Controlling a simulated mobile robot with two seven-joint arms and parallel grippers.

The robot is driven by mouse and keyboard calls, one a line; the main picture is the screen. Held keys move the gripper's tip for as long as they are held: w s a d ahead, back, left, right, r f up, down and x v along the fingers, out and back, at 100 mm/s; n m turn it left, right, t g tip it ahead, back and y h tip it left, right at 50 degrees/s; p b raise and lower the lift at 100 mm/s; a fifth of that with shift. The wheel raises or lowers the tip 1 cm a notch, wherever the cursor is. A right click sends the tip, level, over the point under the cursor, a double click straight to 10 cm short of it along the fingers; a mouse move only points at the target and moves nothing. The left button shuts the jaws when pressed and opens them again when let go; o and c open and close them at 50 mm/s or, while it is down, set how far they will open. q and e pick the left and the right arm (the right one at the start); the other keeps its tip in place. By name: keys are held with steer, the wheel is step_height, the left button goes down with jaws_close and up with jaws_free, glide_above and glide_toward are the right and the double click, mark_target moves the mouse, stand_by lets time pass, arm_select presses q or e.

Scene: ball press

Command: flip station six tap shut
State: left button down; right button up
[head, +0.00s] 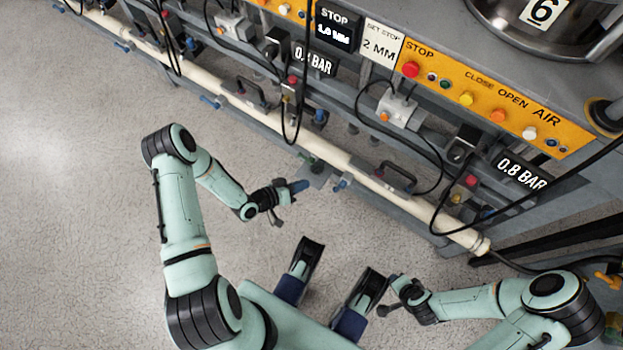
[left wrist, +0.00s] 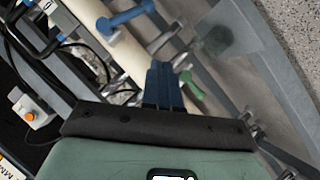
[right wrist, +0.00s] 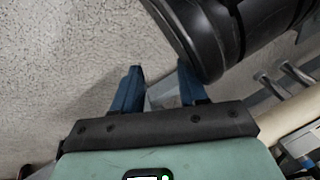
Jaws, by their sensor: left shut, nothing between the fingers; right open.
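A tap with a blue handle (head: 343,182) sits at the cream pipe below the station marked 6. In the left wrist view a blue tap handle (left wrist: 125,18) lies across the pipe, and a green handle (left wrist: 190,88) is beside my fingers. The green handle also shows small in the head view (head: 309,160). My left gripper (head: 303,185) is shut and empty, its tips just short of the pipe and blue tap; contact cannot be told. Its blue fingers (left wrist: 162,85) are together. My right gripper (right wrist: 160,82) is open and empty above the floor.
The cream pipe (head: 262,118) runs diagonally along the bench's lower frame, with more blue taps (head: 210,101) farther up-left. Black cables (head: 358,115) hang near it. An orange control panel (head: 480,95) and a 0.8 bar display (head: 522,172) are above. The left floor is clear.

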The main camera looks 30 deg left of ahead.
arm_select(q)
steer(key=shift+s+a+r+p, duration=0.2)
steer(key=shift+s+a, duration=0.5)
steer(key=shift+s, duration=0.25)
steer(key=shift+s+a+r+p, duration=0.1)
steer(key=shift+s+a+r, duration=0.05)
steer(key=shift+s+a, duration=0.65)
arm_select(e)
steer(key=shift+w+a+r+t, duration=0.15)
steer(key=shift+w+r+t, duration=0.15)
steer(key=shift+w+r, duration=0.45)
arm_select(q)
steer(key=shift+d, duration=0.2)
arm_select(e)
steer(key=shift+s, duration=0.1)
